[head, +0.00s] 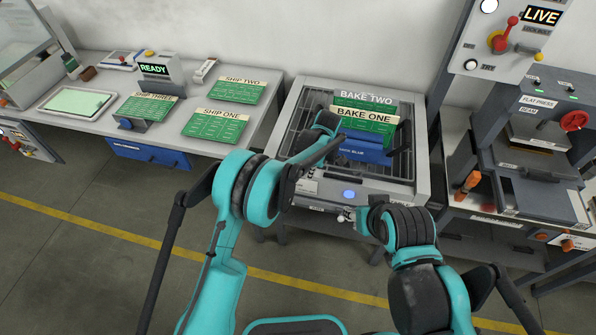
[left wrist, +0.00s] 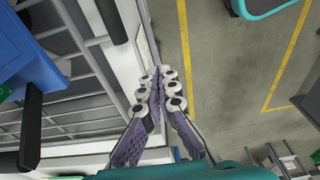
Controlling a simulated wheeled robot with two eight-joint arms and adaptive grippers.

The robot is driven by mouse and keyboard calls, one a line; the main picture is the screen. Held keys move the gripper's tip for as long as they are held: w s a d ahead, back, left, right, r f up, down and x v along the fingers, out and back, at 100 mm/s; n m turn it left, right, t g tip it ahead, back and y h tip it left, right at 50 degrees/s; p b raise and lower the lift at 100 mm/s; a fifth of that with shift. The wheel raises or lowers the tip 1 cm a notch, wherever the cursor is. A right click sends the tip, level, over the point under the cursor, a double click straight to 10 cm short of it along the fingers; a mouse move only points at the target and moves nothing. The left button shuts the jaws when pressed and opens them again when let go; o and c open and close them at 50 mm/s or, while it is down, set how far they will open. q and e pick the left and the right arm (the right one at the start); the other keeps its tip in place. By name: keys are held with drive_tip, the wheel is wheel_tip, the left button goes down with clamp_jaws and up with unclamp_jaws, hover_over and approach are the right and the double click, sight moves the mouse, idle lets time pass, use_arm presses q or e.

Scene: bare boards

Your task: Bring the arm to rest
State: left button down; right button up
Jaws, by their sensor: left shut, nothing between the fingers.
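My left arm (head: 245,190) reaches in from the left. Its gripper (head: 322,150) is beside the left end of a blue carrier (head: 363,149), partly covered by the arm's links. In the left wrist view the gripper's fingers (left wrist: 157,80) are together with nothing between them. They hang above the strip between the rack and the floor, apart from the blue carrier (left wrist: 22,55). My right arm (head: 405,235) is bent in front of the oven table's front. Small pale parts show at its left end; its fingers cannot be made out.
Green boards marked BAKE ONE (head: 365,128) and BAKE TWO stand on the rack table (head: 425,178). A bench (head: 262,110) with SHIP boards is at left, a flat press (head: 530,150) at right. The floor (head: 110,225) with a yellow line is open in front.

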use_arm(q)
drive_tip(key=shift+s+d+r, duration=0.15)
drive_tip(key=shift+d, duration=0.4)
drive_tip(key=shift+r, duration=0.1)
drive_tip(key=s+a+r+m+t+h, duration=0.1)
drive_tip(key=s+a+r+m, duration=0.25)
drive_tip(key=a+r, duration=0.55)
drive_tip(key=s+a+r+m+t+h, duration=0.1)
drive_tip(key=s+a+r+m+t, duration=0.15)
drive_tip(key=s+a+r, duration=0.5)
drive_tip(key=s+a+r+m+t, duration=0.3)
drive_tip(key=s+a+m, duration=0.5)
drive_tip(key=s+a, duration=0.3)
drive_tip(key=s, duration=0.4)
drive_tip(key=shift+s+a+r, duration=0.25)
drive_tip(key=shift+a+r, duration=0.05)
drive_tip(key=shift+a, duration=0.05)
